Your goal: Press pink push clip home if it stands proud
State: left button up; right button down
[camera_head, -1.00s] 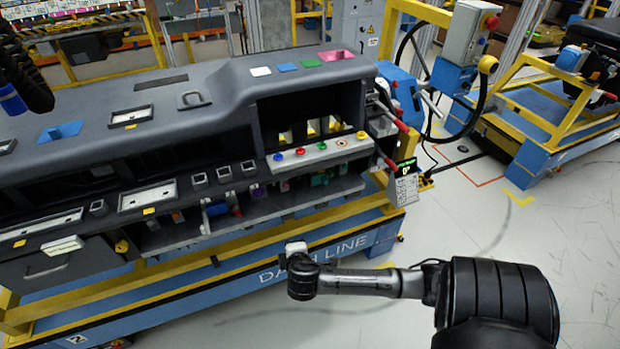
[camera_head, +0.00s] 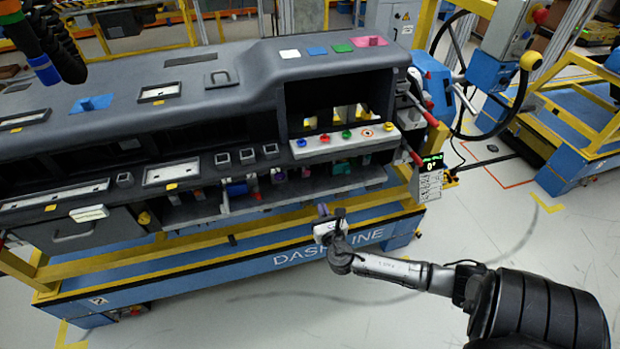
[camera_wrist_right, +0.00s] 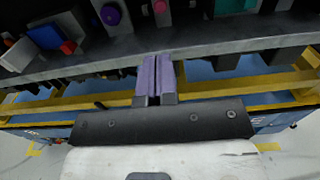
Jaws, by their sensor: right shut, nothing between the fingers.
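The pink push clip (camera_wrist_right: 161,11) shows at the top edge of the right wrist view, on the dark panel above a grey ledge. It is small in the head view (camera_head: 306,171), inside the lower bay. I cannot tell whether it stands proud. A round purple clip (camera_wrist_right: 111,14) sits left of it. My right gripper (camera_wrist_right: 157,62) is shut and empty, with its purple fingertips together just below and in front of the ledge, apart from the pink clip. In the head view the right gripper (camera_head: 322,210) is in front of the bay. My left gripper is out of view.
The grey ledge (camera_wrist_right: 205,40) runs along the bay's front. A yellow rail (camera_head: 210,243) lies below. Open floor (camera_head: 240,320) is in front.

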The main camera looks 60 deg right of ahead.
dwell(0.3)
jog(key=b, duration=0.3)
send_near(308, 173)
jog(key=x, duration=0.7)
jog(key=shift+w, duration=0.1)
jog(key=shift+w+d, duration=0.1)
jog(key=shift+w, duration=0.05)
